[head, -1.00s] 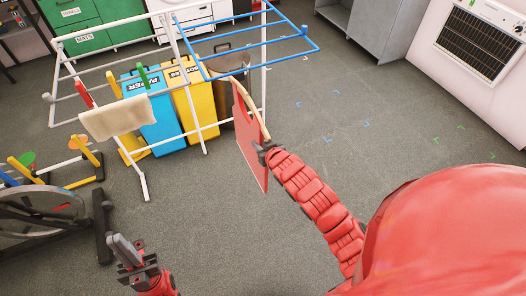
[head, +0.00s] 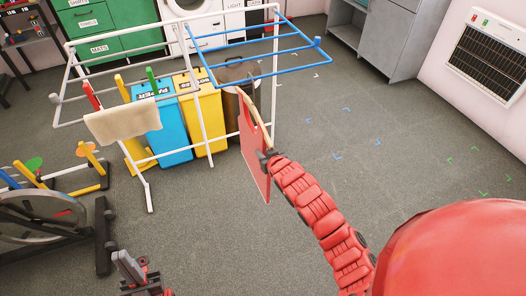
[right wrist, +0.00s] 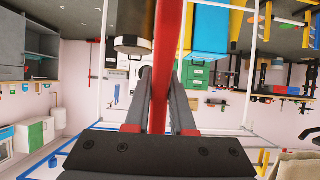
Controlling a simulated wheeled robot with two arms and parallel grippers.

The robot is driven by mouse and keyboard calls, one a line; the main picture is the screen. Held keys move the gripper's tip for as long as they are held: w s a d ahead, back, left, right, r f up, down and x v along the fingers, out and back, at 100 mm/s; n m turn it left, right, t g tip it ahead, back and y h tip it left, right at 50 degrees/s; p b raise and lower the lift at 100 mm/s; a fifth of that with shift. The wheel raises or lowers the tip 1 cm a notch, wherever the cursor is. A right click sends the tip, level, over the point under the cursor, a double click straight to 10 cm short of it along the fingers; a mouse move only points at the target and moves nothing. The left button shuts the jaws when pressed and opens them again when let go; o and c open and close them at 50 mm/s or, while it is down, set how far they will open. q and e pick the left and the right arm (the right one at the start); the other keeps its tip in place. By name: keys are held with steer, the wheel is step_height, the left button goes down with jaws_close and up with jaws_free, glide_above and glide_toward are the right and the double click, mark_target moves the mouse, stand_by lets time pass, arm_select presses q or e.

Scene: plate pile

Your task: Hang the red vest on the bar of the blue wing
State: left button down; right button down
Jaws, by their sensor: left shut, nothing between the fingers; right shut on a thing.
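The red vest (head: 252,150) hangs upright from my right gripper (head: 266,157), which is shut on its edge. In the right wrist view the vest shows as a red strip (right wrist: 167,60) between the two fingers (right wrist: 158,115). The blue wing (head: 262,53) is the blue barred frame at the right of the white drying rack (head: 204,120). The vest's upper end is just below the wing's near side in the head view; I cannot tell whether they touch. My left gripper (head: 124,262) is shut and empty, low at the bottom left.
A beige cloth (head: 123,121) hangs on the rack's left wing. Blue (head: 175,135) and yellow (head: 208,110) bins and a brown bin (head: 232,105) stand behind the rack. A wheeled machine (head: 50,225) is at left. The floor at right is clear.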

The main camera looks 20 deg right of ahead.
steer(key=shift+f, duration=0.15)
steer(key=c, duration=0.7)
jaws_free()
steer(key=shift+s, duration=0.1)
